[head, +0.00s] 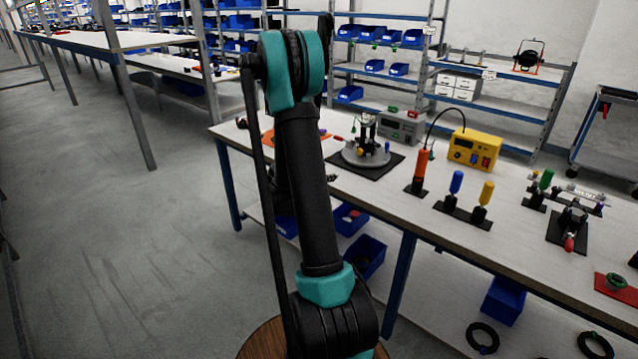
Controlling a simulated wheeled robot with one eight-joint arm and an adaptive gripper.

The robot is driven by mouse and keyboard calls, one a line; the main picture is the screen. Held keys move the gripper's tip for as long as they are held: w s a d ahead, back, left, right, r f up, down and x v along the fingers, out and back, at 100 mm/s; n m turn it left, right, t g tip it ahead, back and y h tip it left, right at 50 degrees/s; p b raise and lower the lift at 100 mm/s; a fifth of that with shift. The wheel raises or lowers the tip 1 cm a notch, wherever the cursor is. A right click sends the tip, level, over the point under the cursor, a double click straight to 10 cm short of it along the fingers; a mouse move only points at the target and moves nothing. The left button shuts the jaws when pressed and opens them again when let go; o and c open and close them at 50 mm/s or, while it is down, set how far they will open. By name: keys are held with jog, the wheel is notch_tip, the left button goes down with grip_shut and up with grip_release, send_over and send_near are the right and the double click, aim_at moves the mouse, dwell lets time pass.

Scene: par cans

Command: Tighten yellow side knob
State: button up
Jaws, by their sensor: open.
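I cannot make out a yellow side knob for certain. A round grey fixture (352,156) on a black mat stands on the workbench, just right of my arm, with a small yellow spot on it too small to identify. A black par can (527,57) in an orange yoke stands on the upper shelf at the back right; no yellow knob can be told on it. My arm rises through the middle of the head view and hides part of the bench. My gripper cannot be made out; my arm's raised links cover the place behind them.
The workbench (395,197) carries an orange-handled tool (420,165), a yellow box (475,149), blue- and yellow-handled drivers, a clamp (571,222) and a red mat (615,290). Blue bins and black rings lie below. Racks stand behind. The floor (120,230) at left is clear.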

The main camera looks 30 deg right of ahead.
jog(key=s+a+m+y, duration=0.3)
jog(key=s+a+m, duration=0.2)
jog(key=shift+s+a+r+g, duration=0.15)
jog(key=shift+s+a+g, duration=0.15)
jog(key=shift+s+a, duration=0.05)
